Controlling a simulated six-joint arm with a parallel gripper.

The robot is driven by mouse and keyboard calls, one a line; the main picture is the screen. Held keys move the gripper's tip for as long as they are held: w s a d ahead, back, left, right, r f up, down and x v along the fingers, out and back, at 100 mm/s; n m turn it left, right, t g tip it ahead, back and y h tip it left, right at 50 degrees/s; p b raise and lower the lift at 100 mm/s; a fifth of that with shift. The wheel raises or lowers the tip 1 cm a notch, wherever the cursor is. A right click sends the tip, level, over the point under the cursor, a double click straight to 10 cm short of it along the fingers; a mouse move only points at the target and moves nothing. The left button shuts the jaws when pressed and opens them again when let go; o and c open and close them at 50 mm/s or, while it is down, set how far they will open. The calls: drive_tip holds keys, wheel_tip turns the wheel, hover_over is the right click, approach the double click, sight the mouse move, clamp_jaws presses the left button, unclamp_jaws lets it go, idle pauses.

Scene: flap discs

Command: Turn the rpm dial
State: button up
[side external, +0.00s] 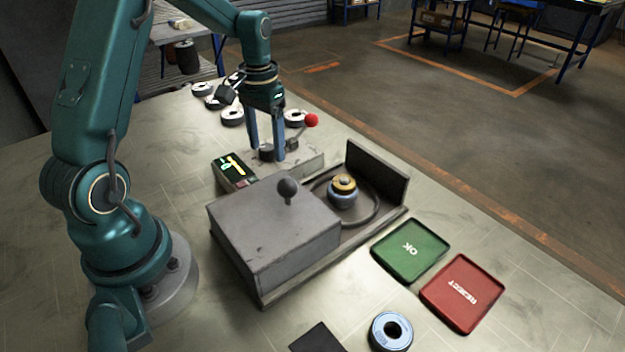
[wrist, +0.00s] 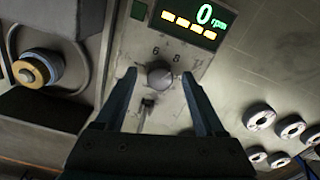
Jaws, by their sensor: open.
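The rpm dial (wrist: 160,76) is a dark round knob on a grey panel, with numbers such as 6 and 8 printed beside it. It also shows in the side view (side external: 266,152), low between my fingers. My gripper (wrist: 158,78) is open, with one finger on each side of the dial and a visible gap on both sides in the wrist view. In the side view my gripper (side external: 267,157) points down at the panel. The display (wrist: 196,20) reads 0 rpm with yellow bars; it also shows in the side view (side external: 234,170).
A red-knobbed lever (side external: 311,121) stands close to the right of my gripper. A grey box with a black knob (side external: 287,190) and a spindle (side external: 344,188) are in front. Several flap discs (side external: 232,117) lie behind. Green OK (side external: 410,262) and red REJECT (side external: 462,307) trays lie right.

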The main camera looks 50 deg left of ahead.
sight(269, 147)
drive_tip(key=shift+r, duration=2.55)
drive_tip(key=shift+w+d+r, duration=0.15)
drive_tip(key=shift+d+r, duration=0.05)
drive_tip(key=s+d+r+m+t, duration=0.3)
drive_tip(key=s+d+r+t, duration=0.15)
drive_tip(key=d+r, duration=0.5)
drive_tip(key=s+d+f+t, duration=0.1)
drive_tip(key=s+d+f, duration=0.3)
drive_tip(key=s, duration=0.4)
drive_tip(key=shift+s+d, duration=0.25)
drive_tip(key=shift+d, duration=0.6)
